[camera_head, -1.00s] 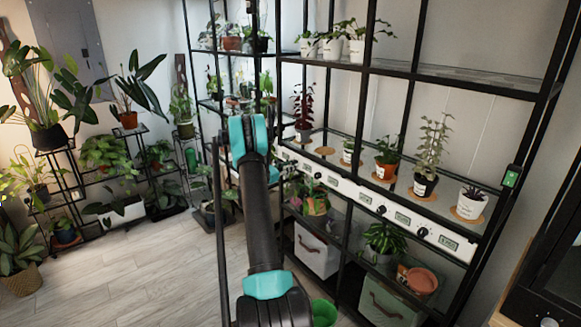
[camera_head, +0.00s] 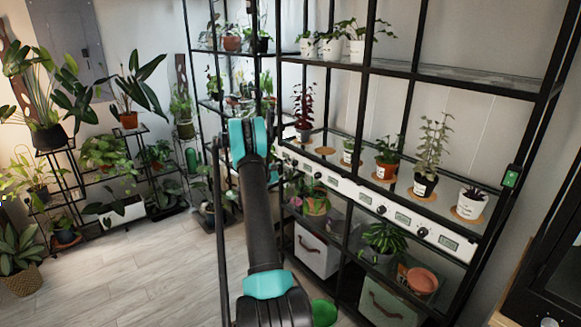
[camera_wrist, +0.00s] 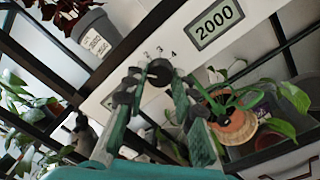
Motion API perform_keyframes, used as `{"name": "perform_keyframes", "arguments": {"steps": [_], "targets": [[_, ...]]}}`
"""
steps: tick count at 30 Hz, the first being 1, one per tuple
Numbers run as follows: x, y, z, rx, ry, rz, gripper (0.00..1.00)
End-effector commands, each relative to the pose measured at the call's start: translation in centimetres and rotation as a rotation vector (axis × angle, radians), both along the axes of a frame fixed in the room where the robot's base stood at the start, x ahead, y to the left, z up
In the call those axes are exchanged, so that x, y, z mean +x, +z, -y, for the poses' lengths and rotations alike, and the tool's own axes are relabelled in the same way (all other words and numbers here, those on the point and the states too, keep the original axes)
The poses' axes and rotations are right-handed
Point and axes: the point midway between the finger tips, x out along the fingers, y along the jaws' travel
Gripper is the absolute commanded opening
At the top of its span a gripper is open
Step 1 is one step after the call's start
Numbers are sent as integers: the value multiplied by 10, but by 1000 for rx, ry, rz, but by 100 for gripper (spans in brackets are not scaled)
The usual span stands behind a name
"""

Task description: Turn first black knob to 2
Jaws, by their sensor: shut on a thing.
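A black knob (camera_wrist: 159,72) sits on the white control strip in the wrist view. Printed marks, among them 3 and 4, show above it. The fingers of my gripper (camera_wrist: 158,84) are on both sides of the knob and shut on it. The fingers partly cover the knob, and I cannot read which number it points to. In the head view my arm hides the gripper and this knob. The white strip (camera_head: 345,187) carries other black knobs, such as one at the right (camera_head: 422,232).
A leafy plant in a terracotta pot (camera_wrist: 232,128) is close below the right finger. A grey pot (camera_wrist: 95,38) stands on the shelf above left. Potted plants line the black rack, with bins (camera_head: 317,250) below. The wooden floor (camera_head: 150,270) at left is clear.

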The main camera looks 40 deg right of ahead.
Motion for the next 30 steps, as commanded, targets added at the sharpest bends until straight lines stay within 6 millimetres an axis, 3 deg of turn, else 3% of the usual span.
{"name": "perform_keyframes", "arguments": {"steps": [15, 30], "targets": [[0, -1, -1, 37, -1, 448, 0], [0, -1, -1, 52, -3, 639, 0]]}}
